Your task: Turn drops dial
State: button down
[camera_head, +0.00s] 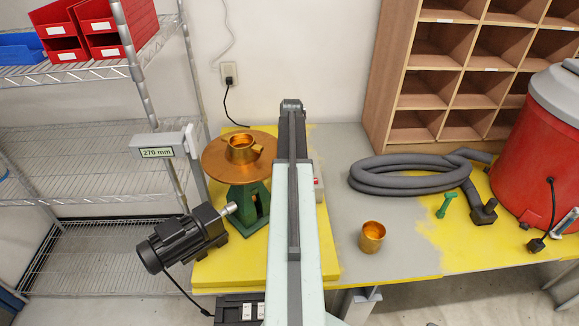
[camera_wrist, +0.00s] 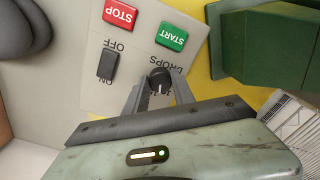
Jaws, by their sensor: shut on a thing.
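The drops dial (camera_wrist: 160,80) is a small round black knob with a light pointer line, on a grey control panel (camera_wrist: 80,67) in the wrist view. The word DROPS is printed beside it. My gripper (camera_wrist: 158,92) has its two grey fingers on either side of the dial and is shut on it. In the head view my arm covers most of the panel and the dial is hidden. A slim part of the panel, with a red button (camera_head: 317,182), shows just right of my arm.
The panel also carries a red STOP button (camera_wrist: 121,13), a green START button (camera_wrist: 172,36) and a black ON/OFF switch (camera_wrist: 108,64). A green stand (camera_head: 247,205) with a round brown plate and brass cup is left of my arm. Another brass cup (camera_head: 372,237) stands right.

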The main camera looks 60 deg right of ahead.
jog(key=n, duration=0.5)
jog(key=shift+n, duration=0.3)
dwell(0.4)
jog(key=c, duration=1.1)
grip_release()
jog(key=shift+o, duration=0.2)
notch_tip(320, 180, up, 8)
jog(key=p, duration=0.8)
jog(key=shift+d+r, duration=0.1)
jog(key=shift+f, duration=0.2)
